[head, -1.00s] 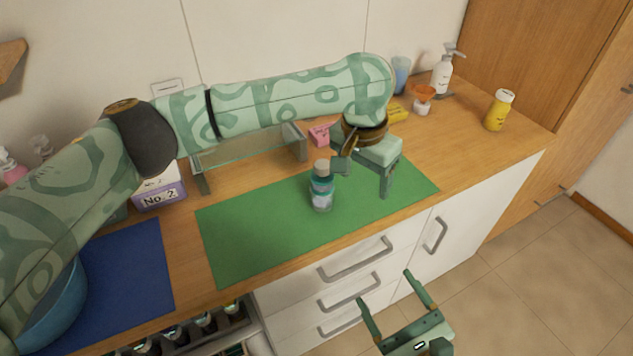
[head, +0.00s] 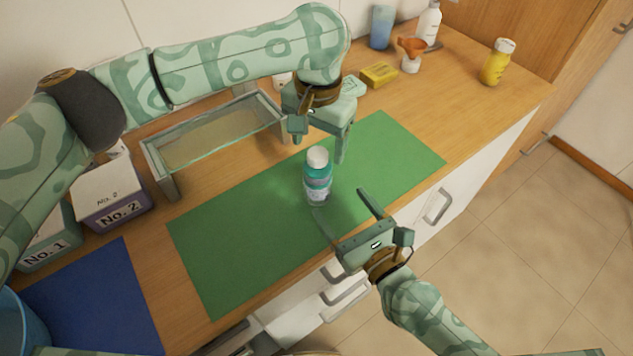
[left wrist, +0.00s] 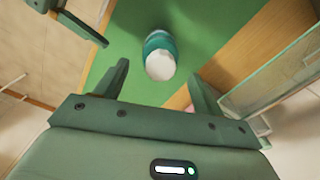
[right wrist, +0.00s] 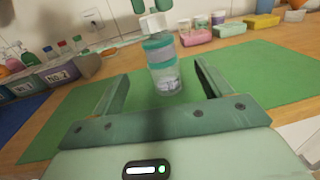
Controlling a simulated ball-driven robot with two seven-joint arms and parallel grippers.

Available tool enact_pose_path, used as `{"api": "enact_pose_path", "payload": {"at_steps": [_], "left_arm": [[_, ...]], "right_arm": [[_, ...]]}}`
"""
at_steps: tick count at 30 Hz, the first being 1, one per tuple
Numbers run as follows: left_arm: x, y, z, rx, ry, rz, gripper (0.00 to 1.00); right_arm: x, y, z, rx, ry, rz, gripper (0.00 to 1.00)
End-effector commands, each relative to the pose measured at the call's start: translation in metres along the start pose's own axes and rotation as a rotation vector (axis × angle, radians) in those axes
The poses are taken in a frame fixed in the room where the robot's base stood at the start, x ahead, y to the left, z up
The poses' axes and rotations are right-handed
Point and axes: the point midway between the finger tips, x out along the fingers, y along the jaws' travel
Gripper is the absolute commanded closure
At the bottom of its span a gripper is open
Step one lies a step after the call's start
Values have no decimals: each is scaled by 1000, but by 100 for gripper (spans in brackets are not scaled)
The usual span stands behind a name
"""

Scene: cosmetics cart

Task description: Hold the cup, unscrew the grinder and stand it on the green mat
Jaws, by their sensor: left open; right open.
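The grinder, a small teal and clear bottle with a white top (head: 317,178), stands upright on the green mat (head: 230,235). In the right wrist view its clear lower cup (right wrist: 166,78) sits between and beyond the fingers. My left gripper (head: 319,148) is open above and behind the bottle, its fingers pointing down. In the left wrist view the white top (left wrist: 160,65) shows beyond the fingertips. My right gripper (head: 340,203) is open, level with the bottle at the mat's front edge, fingers pointing at it. Neither gripper touches the bottle.
A glass-sided tray (head: 215,135) stands behind the mat. Boxes No. 1 (head: 50,245) and No. 2 (head: 110,195) and a blue mat (head: 95,300) are at left. A yellow box (head: 379,75) and yellow bottle (head: 497,62) are at back right. The mat's left part is clear.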

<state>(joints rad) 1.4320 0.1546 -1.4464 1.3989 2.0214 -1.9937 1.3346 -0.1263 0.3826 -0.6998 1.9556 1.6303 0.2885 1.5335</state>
Motion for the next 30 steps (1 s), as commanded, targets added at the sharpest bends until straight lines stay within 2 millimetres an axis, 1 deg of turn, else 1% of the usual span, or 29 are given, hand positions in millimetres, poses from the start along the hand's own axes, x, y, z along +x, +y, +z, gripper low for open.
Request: {"api": "enact_pose_path", "payload": {"at_steps": [1, 6, 9, 12, 15, 18, 26, 29, 30], "left_arm": [[0, 0, 0, 0, 0, 0, 31], [0, 0, 0, 0, 0, 0, 31], [0, 0, 0, 0, 0, 0, 31], [0, 0, 0, 0, 0, 0, 31], [0, 0, 0, 0, 0, 0, 31], [0, 0, 0, 0, 0, 0, 31], [0, 0, 0, 0, 0, 0, 31], [0, 0, 0, 0, 0, 0, 31], [0, 0, 0, 0, 0, 0, 31]], "right_arm": [[13, 0, 1, -1, -3, 0, 23], [52, 0, 1, -2, -2, 1, 23], [71, 0, 0, -3, -1, 1, 23], [86, 0, 0, -3, 1, 0, 23], [95, 0, 0, -3, 1, 1, 23], [100, 0, 0, -3, 1, 1, 23], [101, 0, -1, -3, 1, 1, 23], [100, 0, -1, -3, 1, 1, 48], [100, 0, -1, -3, 1, 1, 59]]}}
